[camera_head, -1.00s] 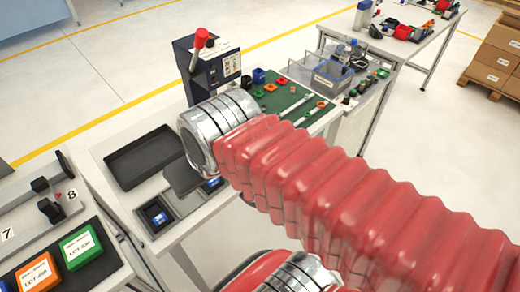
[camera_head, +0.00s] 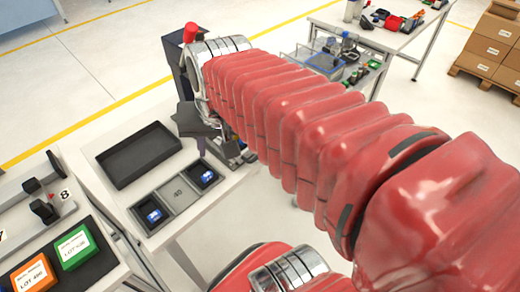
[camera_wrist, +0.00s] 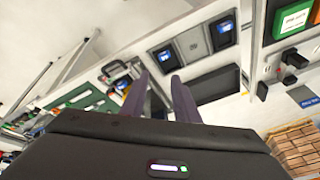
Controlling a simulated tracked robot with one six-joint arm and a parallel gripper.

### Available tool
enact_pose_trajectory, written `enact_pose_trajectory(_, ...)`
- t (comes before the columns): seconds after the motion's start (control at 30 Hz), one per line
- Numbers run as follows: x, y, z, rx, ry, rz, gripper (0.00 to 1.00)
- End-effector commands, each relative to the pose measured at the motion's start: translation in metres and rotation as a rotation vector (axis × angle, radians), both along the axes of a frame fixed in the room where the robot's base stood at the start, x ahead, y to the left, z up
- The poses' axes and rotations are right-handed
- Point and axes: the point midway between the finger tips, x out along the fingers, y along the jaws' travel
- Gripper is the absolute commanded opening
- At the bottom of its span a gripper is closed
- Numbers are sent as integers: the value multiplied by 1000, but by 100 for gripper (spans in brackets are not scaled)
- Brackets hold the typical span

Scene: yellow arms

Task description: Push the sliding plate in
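A grey plate (camera_head: 180,193) marked 40 lies on the white bench, with a dark pocket holding a blue part at each end. It also shows in the wrist view (camera_wrist: 193,44). I cannot tell for sure whether this is the sliding plate. My gripper (camera_head: 203,146) is partly hidden by my red arm, beyond the right pocket, near the base of the dark press. In the wrist view its two purple fingers (camera_wrist: 160,76) stand apart with nothing between them. Contact with the plate cannot be seen.
A black tray (camera_head: 138,155) lies behind the plate. The press's red knob (camera_head: 190,32) shows above my arm, which hides most of the press. Orange (camera_head: 36,274) and green (camera_head: 76,246) lot boxes stand on the left bench. Bare bench lies around the tray.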

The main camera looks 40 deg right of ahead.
Motion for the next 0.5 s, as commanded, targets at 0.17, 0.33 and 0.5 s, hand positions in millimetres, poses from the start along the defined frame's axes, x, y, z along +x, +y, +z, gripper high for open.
enact_pose_trajectory(0.17, 5, -49, -4, 93, 53, -286, 28)
enact_pose_trajectory(0.33, 3, -95, -9, 181, 94, -550, 28)
enact_pose_trajectory(0.5, -4, -135, -15, 255, 124, -773, 28)
